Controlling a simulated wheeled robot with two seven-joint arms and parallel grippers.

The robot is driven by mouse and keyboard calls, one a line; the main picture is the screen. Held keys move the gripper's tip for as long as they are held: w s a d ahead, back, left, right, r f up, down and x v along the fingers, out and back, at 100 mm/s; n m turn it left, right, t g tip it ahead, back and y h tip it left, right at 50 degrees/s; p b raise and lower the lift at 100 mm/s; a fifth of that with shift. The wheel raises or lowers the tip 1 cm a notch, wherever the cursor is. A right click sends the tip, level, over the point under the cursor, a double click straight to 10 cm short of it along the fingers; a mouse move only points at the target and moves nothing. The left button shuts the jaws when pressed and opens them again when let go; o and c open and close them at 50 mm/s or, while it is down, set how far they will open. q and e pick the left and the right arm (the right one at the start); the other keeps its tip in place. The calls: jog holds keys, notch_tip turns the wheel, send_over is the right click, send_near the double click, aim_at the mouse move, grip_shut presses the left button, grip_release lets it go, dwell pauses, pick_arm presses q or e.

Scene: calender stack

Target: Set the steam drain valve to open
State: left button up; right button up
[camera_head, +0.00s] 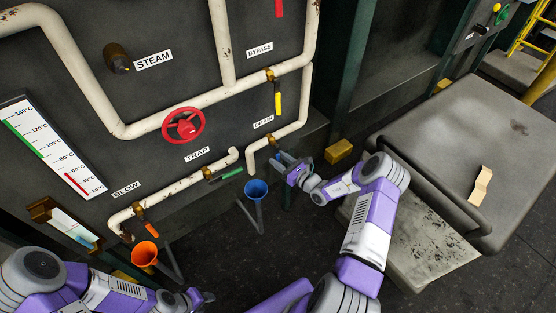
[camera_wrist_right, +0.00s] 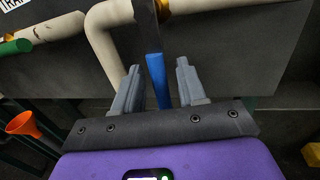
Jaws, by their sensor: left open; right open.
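The drain valve sits on the pipe by the DRAIN label (camera_head: 263,122), its brass body (camera_head: 273,141) above a blue lever. In the right wrist view the blue lever (camera_wrist_right: 157,82) hangs down between the two fingers of my right gripper (camera_wrist_right: 159,67). The fingers are open, with a gap visible on each side of the lever. In the head view my right gripper (camera_head: 287,160) is at the drain valve and hides much of the lever. My left gripper (camera_head: 196,297) is open and low at the bottom left, away from the valves.
Other valves have yellow (camera_head: 278,103), green (camera_head: 247,188) and orange (camera_head: 150,229) levers. A red handwheel (camera_head: 183,125) is above the TRAP label. A blue funnel (camera_head: 256,189) and an orange funnel (camera_head: 145,253) stand below. A grey cart top (camera_head: 480,140) is at right.

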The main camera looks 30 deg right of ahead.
jog(key=shift+w+a, duration=0.2)
jog(key=shift+w, duration=0.3)
jog(key=shift+c, duration=0.3)
grip_shut()
jog(key=shift+d, duration=0.15)
